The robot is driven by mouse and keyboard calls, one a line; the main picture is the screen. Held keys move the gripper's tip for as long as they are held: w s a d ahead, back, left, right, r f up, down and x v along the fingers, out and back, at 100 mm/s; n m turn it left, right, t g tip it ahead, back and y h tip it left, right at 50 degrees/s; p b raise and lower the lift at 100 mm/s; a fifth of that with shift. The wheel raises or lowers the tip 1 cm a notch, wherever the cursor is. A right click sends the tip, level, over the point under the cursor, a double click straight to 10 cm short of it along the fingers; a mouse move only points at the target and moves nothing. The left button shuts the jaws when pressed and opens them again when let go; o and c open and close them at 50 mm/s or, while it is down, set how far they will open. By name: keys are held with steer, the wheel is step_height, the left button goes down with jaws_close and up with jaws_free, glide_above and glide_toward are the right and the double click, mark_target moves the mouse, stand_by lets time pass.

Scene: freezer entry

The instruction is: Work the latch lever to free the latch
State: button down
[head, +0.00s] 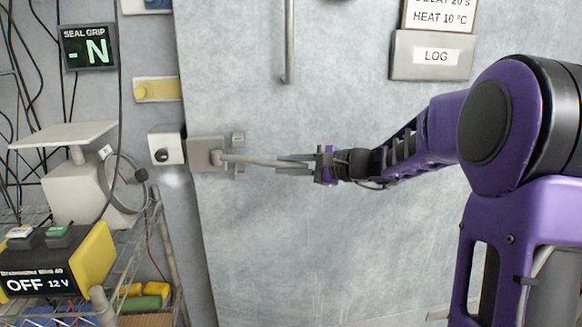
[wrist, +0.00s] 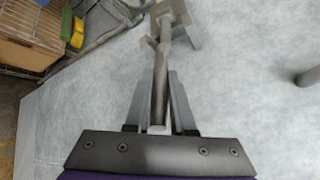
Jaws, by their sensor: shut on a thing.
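The latch lever (head: 252,161) is a grey bar that runs nearly level to the right from the square latch body (head: 207,154) at the door's left edge. My gripper (head: 294,164) is shut on the lever's free end, coming in from the right. In the wrist view the lever (wrist: 160,80) passes between the two fingers of my gripper (wrist: 160,102), and the latch body (wrist: 177,15) is at the top. A white strike box (head: 166,145) with a dark round spot sits on the frame just left of the latch body. The latch's inner parts are hidden.
The pale freezer door (head: 330,240) fills the middle. A vertical door handle (head: 289,40) is above the lever. A wire shelf at left holds a white scale (head: 75,190) and a yellow-black box (head: 60,270) reading OFF 12 V. A display (head: 88,47) reads -N.

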stand_by(0.4)
steer(key=c, duration=0.8)
jaws_free()
steer(key=shift+o, duration=0.2)
steer(key=shift+s+d, duration=0.1)
steer(key=p+v, duration=0.1)
steer(key=v, duration=1.6)
steer(key=shift+d, duration=0.1)
